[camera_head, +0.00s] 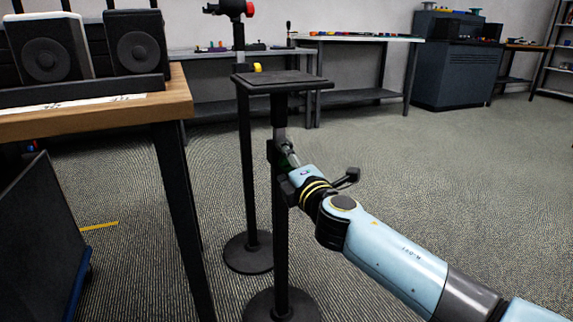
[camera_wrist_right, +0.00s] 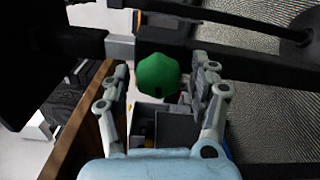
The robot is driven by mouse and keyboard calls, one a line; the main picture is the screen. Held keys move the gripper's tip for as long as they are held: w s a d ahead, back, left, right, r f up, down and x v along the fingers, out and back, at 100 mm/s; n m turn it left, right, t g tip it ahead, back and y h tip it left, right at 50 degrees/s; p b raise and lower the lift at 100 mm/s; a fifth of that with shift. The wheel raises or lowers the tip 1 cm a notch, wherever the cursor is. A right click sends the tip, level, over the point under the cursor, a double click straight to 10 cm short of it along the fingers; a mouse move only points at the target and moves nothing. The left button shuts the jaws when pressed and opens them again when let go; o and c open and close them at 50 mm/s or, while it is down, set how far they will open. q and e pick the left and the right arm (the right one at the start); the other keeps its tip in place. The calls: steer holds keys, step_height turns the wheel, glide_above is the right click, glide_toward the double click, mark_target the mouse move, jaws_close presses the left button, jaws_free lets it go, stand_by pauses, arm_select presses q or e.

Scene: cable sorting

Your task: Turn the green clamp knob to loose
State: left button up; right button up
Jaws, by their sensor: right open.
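The green clamp knob (camera_wrist_right: 158,74) is faceted and sits near the top middle of the right wrist view. In the head view only a dark green bit of the knob (camera_head: 287,158) shows beside the stand's post, mostly hidden by my gripper. My right gripper (camera_wrist_right: 160,88) is open, with one finger on each side of the knob. I see gaps beside the knob, so the fingers do not appear closed on it. In the head view my right gripper (camera_head: 285,150) reaches the post just under the black platform. My left gripper is not in view.
The black stand (camera_head: 280,235) carries a flat platform (camera_head: 282,82). A second stand (camera_head: 247,190) is close behind it. A wooden-topped desk (camera_head: 90,118) with two speakers (camera_head: 138,45) is at the left. Open carpet lies to the right.

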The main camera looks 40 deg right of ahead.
steer(key=v, duration=1.2)
